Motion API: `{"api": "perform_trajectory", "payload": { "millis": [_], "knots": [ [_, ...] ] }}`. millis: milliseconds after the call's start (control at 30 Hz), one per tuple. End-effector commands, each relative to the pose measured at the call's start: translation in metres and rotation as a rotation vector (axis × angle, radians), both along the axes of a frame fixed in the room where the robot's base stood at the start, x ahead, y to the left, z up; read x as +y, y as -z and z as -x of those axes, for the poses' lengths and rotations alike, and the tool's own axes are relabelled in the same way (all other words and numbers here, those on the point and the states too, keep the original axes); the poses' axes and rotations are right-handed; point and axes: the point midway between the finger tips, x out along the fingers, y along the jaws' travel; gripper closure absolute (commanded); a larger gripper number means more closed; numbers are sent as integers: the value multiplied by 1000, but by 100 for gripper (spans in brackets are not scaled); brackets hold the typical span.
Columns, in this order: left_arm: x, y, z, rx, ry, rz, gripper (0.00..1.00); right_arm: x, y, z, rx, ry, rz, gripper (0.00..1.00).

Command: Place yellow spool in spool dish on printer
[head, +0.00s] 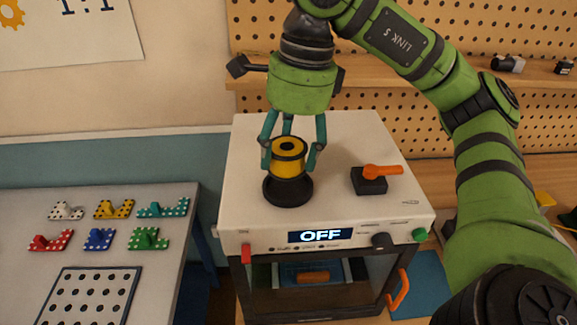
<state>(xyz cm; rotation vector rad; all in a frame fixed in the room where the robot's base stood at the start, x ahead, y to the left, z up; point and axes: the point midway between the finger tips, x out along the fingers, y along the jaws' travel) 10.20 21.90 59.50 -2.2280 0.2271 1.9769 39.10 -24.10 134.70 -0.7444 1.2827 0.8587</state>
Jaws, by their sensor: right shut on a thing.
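My left gripper is not in view.
An orange lever on a black block (371,180) stands on the printer top, right of the dish. The printer's front has an OFF display (318,236) and an orange door handle (399,294). A table (35,225) with several coloured dotted brackets is at left.

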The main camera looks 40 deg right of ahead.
Motion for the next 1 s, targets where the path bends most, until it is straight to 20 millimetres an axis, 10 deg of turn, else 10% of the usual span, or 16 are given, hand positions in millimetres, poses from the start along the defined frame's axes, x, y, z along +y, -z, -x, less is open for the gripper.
{"api": "perform_trajectory", "payload": {
  "millis": [733, 767, 800, 1000],
  "knots": [
    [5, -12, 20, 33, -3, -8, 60, 0, 45, 0, 0, 1, 0, 77],
    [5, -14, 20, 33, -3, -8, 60, 0, 44, 0, 1, 2, -1, 27],
    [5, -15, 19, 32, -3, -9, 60, 0, 43, 0, 2, 2, 0, 16],
    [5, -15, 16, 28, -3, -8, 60, 0, 43, 0, 1, 2, -1, 16]
  ]
}}
